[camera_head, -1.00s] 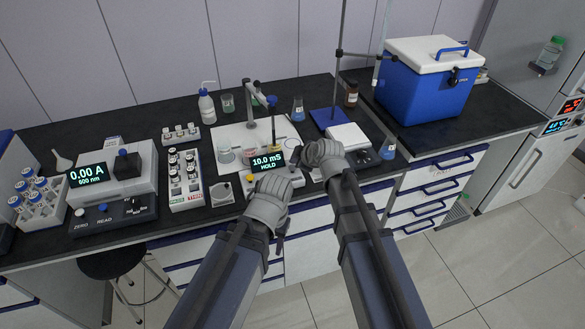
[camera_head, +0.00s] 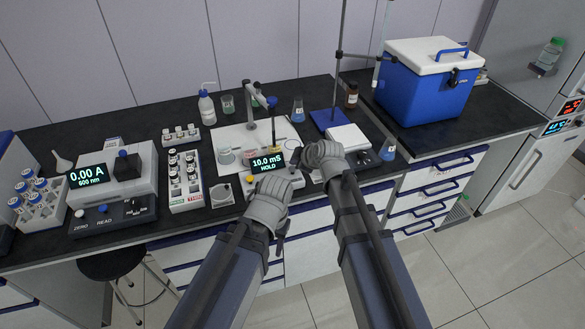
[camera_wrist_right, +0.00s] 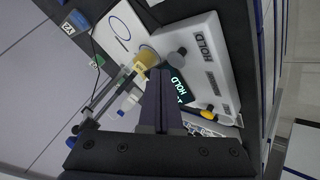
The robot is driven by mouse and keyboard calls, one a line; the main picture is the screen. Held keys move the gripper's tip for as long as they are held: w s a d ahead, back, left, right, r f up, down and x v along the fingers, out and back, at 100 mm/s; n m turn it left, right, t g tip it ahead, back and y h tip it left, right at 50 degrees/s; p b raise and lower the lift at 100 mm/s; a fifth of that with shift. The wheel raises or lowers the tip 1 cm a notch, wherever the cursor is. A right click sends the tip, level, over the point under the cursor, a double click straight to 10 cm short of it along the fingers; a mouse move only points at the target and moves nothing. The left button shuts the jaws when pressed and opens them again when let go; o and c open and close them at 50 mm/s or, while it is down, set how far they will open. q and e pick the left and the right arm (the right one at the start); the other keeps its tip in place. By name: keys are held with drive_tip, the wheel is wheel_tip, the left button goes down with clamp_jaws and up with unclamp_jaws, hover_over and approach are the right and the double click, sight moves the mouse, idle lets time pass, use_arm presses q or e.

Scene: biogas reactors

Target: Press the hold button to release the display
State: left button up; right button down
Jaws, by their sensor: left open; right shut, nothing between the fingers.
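The meter's display (camera_head: 267,161) reads "10.0 mS" with "HOLD" under it. The meter's white body shows in the right wrist view (camera_wrist_right: 212,75), with a "HOLD" label and a grey round button (camera_wrist_right: 176,57) beside it. A yellow button (camera_wrist_right: 209,109) sits further along the body. My right gripper (camera_head: 310,153) is shut and empty near the meter's right end; its fingertips (camera_wrist_right: 160,72) appear close to the grey button, and contact cannot be told. My left gripper (camera_head: 269,183) is open in front of the meter, its fingers partly hidden.
A probe arm (camera_head: 256,92) and beakers stand behind the meter. A tube rack (camera_head: 184,180) and a photometer (camera_head: 115,178) reading "0.00 A" are to the left. A stand with a blue base (camera_head: 327,119) and a blue cooler (camera_head: 430,90) are to the right.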

sight(295, 170)
idle(0.7)
drive_tip(key=shift+f+b, duration=0.4)
drive_tip(key=shift+f, duration=0.05)
drive_tip(key=shift+f+b, duration=0.9)
idle(0.9)
drive_tip(key=shift+r, duration=0.1)
drive_tip(key=shift+r+p, duration=1.25)
drive_tip(key=shift+p, duration=0.1)
drive_tip(key=shift+r, duration=0.1)
wheel_tip(295, 170, up, 5)
drive_tip(key=p, duration=0.5)
